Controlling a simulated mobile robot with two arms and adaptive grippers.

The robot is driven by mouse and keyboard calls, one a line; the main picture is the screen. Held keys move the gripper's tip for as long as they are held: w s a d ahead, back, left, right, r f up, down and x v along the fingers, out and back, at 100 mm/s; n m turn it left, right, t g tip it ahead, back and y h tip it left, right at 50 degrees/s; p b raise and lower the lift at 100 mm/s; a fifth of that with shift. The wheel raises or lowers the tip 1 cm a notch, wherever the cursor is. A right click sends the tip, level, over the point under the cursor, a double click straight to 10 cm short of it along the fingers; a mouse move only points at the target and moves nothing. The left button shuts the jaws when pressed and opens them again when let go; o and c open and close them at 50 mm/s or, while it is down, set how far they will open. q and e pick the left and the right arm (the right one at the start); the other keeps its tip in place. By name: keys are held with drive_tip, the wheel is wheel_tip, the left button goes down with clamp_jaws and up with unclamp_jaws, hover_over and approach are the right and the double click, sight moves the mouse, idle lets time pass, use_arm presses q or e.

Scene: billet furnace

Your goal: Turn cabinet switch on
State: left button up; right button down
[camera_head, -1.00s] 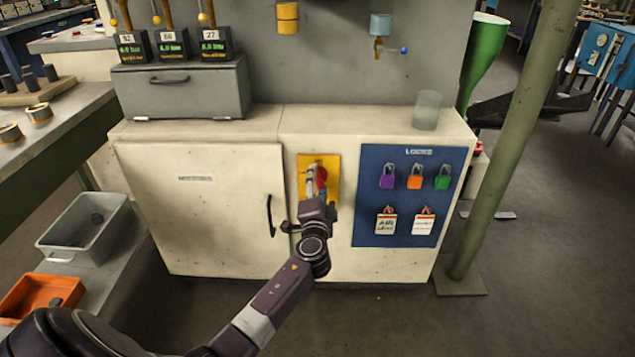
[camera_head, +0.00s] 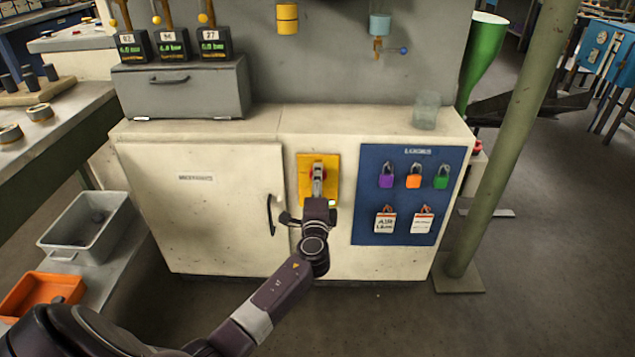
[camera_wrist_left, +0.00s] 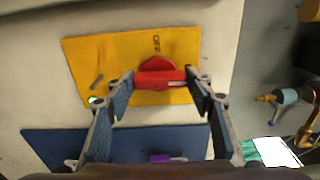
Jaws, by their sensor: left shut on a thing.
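The cabinet switch is a red rotary handle (camera_wrist_left: 160,78) on a yellow plate (camera_head: 304,166) on the front of the cream cabinet (camera_head: 205,240). In the head view it is mostly hidden behind my left gripper (camera_head: 318,178). In the left wrist view the fingers (camera_wrist_left: 160,88) straddle the red bar, one at each end, and are shut on it. The bar runs across that picture, upright on the cabinet. A small dark label, which seems to read OFF, is beside the handle. A bright greenish-white spot (camera_wrist_left: 95,99) is near a plate corner. My right gripper is not in view.
A blue board (camera_head: 370,165) with padlocks and tags is right of the switch. A black door handle (camera_head: 270,215) is close to its left. A clear cup (camera_head: 426,110) stands on the cabinet top. A green post (camera_head: 500,150) rises at the right.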

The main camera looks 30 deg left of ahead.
use_arm(q)
drive_tip(key=shift+d+f, duration=0.1)
drive_tip(key=o, duration=1.2)
drive_tip(key=shift+c, duration=0.2)
drive_tip(key=shift+s, duration=0.1)
drive_tip(key=v, duration=1.2)
